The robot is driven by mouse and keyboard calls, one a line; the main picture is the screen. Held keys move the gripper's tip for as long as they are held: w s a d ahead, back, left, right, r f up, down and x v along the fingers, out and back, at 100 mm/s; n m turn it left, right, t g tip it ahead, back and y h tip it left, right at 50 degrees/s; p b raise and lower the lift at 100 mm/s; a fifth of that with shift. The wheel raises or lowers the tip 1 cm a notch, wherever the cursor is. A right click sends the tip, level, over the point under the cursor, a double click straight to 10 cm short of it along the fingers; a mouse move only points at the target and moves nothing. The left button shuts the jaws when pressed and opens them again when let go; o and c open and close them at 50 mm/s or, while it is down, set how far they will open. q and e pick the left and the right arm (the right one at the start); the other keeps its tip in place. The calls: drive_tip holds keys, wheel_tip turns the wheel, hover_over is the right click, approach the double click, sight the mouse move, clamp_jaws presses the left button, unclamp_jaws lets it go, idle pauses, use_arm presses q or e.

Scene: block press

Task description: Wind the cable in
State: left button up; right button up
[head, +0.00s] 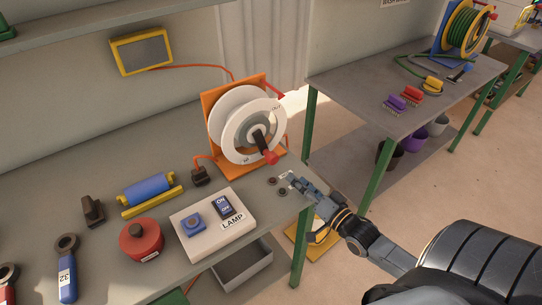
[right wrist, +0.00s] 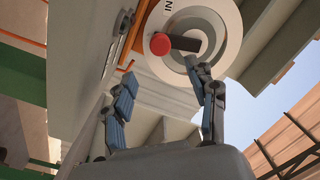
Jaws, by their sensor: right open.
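A cable reel (head: 240,125) with a white drum stands in an orange frame (head: 212,88) near the table's right end. Its dark crank handle with a red knob (head: 271,157) points toward the table's front. In the right wrist view the red knob (right wrist: 160,44) shows beyond the fingertips, beside the letters "IN" on the white disc. An orange cable (head: 204,160) runs from the reel to a black plug (head: 200,175) on the table. My right gripper (head: 303,190) is open and empty, below and right of the knob and apart from it. My left gripper is not in view.
A white panel (head: 185,217) with a lamp switch (head: 224,208) lies in front of the reel. A blue roller (head: 146,188), a red round pot (head: 141,240) and a wrench (head: 67,268) lie to the left. A second table (head: 385,80) stands across a gap at right.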

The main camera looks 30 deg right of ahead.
sight(275, 160)
drive_tip(key=w, duration=0.5)
drive_tip(key=shift+w+a+r+p, duration=0.25)
drive_tip(key=shift+w+p, duration=0.05)
drive_tip(key=shift+p, duration=0.1)
drive_tip(key=w, duration=0.4)
drive_tip(key=shift+w+a+f, duration=0.15)
drive_tip(key=shift+w+a, duration=0.1)
drive_tip(key=shift+w, duration=0.35)
drive_tip(key=shift+w+p, duration=0.3)
drive_tip(key=shift+w, duration=0.15)
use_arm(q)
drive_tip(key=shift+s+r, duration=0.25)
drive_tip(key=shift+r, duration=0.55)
use_arm(e)
clamp_jaws()
